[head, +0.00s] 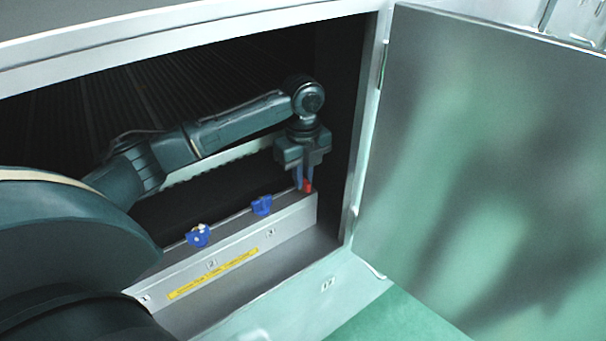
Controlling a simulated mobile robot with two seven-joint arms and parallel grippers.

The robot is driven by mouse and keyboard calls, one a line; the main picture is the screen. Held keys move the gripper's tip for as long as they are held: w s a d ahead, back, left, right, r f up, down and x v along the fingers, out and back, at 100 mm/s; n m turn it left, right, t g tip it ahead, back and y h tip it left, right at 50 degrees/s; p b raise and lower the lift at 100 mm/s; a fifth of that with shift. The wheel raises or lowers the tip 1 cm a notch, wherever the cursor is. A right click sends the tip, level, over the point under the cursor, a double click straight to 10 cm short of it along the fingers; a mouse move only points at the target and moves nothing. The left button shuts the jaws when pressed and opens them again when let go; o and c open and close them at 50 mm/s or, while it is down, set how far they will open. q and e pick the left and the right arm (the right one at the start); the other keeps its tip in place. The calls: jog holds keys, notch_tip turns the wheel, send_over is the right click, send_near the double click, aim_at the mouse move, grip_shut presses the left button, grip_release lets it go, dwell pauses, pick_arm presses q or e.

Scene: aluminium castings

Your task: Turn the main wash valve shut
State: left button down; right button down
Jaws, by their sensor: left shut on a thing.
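My left gripper (305,178) points down inside the open cabinet. It is shut on a small red handle (308,187) at the right end of a grey ledge. Only part of the red handle shows between and below the fingers, so how far it is turned cannot be told. Two blue valve handles stand on the same ledge to its left: one nearer the middle (262,206) and one farther left (198,236) with a pale spot on it. Nothing readable names the main wash valve. My right gripper is not in view.
The grey ledge (300,213) carries small number labels and a yellow strip (213,273) with unreadable text. The cabinet's frame (362,130) edges the opening closely right of my gripper. A large metal door (480,160) stands open at right. Green floor (400,320) shows below.

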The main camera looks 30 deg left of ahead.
pick_arm(q)
jog(key=shift+r, duration=0.1)
jog(key=c, duration=1.5)
grip_release()
notch_tip(320, 180, up, 13)
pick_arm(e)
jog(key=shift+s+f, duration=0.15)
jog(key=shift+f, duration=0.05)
